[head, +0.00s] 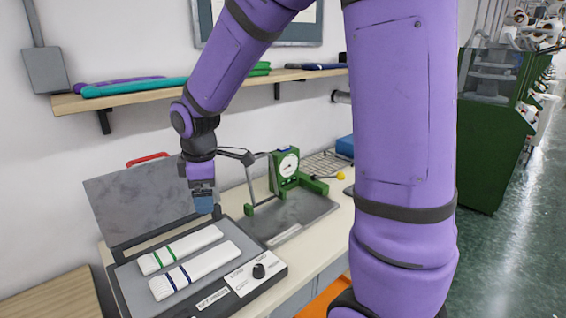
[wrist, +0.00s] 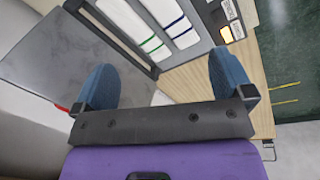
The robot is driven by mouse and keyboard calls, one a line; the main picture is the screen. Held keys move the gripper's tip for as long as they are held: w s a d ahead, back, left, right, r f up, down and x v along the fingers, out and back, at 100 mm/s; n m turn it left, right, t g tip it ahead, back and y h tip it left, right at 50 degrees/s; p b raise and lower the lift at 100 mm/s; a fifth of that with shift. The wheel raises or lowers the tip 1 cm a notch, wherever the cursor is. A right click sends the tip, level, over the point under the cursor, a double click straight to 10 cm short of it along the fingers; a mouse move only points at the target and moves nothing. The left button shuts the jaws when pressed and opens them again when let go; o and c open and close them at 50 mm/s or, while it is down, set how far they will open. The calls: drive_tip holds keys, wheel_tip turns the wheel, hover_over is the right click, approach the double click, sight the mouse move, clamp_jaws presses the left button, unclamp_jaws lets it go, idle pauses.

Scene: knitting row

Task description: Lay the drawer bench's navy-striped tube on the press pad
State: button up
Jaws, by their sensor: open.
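My gripper (head: 204,206) hangs above the press's back right side, apart from both tubes. In the wrist view its blue fingers (wrist: 165,84) are spread wide with nothing between them.
The press lid (head: 145,200) stands raised behind the pad; a knob panel (head: 257,276) is at its front right. A grey tray with a green dial gauge (head: 287,166) stands to the right. A wall shelf (head: 130,96) holds folded coloured fabric above.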

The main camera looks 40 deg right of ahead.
drive_tip(key=s+d+r+m+t, duration=0.1)
drive_tip(key=s+d+r+m, duration=0.1)
drive_tip(key=s+r+m, duration=0.4)
drive_tip(key=s+d+r+m+t, duration=0.1)
drive_tip(key=s+r+m, duration=0.5)
drive_tip(key=s, duration=1)
drive_tip(key=shift+s+d+r+t+y, duration=0.35)
drive_tip(key=shift+r+t, duration=0.25)
drive_tip(key=shift+t, duration=0.1)
